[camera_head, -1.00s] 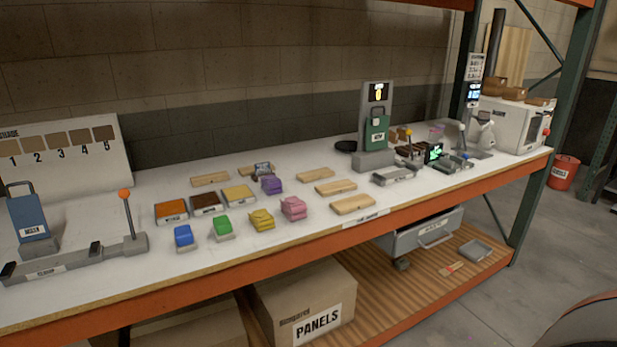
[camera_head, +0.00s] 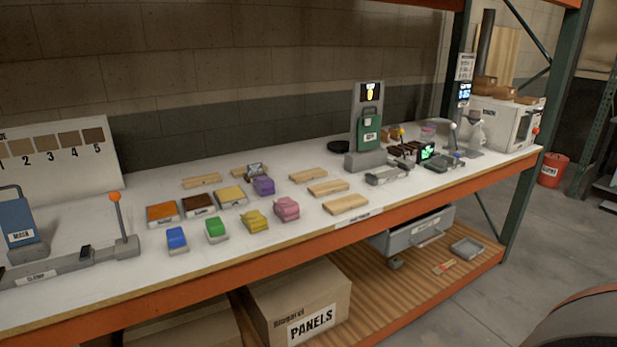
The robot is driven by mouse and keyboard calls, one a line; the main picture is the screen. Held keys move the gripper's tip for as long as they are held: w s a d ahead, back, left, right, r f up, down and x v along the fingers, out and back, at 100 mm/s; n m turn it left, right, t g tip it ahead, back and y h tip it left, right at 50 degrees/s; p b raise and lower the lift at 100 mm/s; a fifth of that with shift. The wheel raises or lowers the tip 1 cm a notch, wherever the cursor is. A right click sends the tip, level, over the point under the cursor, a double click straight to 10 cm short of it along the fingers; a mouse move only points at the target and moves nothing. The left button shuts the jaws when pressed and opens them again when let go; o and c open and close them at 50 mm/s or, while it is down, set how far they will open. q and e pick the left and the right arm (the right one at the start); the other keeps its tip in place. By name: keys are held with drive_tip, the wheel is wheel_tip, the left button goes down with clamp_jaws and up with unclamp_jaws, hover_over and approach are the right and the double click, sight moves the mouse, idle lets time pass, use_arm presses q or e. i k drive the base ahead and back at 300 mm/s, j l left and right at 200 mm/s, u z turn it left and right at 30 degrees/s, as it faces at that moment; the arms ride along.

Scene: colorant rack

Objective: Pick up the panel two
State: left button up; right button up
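Several pale wooden panels lie flat on the white worktop. Three are in a staggered row right of the coloured blocks: a far one (camera_head: 308,175), a middle one (camera_head: 328,188) and a near one (camera_head: 346,204) by the front edge. Another panel (camera_head: 202,181) lies farther left toward the wall, and one (camera_head: 240,173) beside it is partly covered by a small dark device (camera_head: 255,170). I cannot read numbers on them, so I cannot tell which is panel two. Neither gripper is in view.
Coloured blocks, such as a blue one (camera_head: 177,239) and a pink one (camera_head: 286,209), sit left of the row. A clamp (camera_head: 70,263) stands at left, a grey stand (camera_head: 365,158) behind the panels.

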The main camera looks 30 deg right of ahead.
sight(306, 175)
drive_tip(key=l+z, duration=0.1)
drive_tip(key=l, duration=0.8)
drive_tip(key=l+z, duration=0.15)
drive_tip(key=l, duration=0.75)
drive_tip(key=i+l+z, duration=0.1)
drive_tip(key=l, duration=0.8)
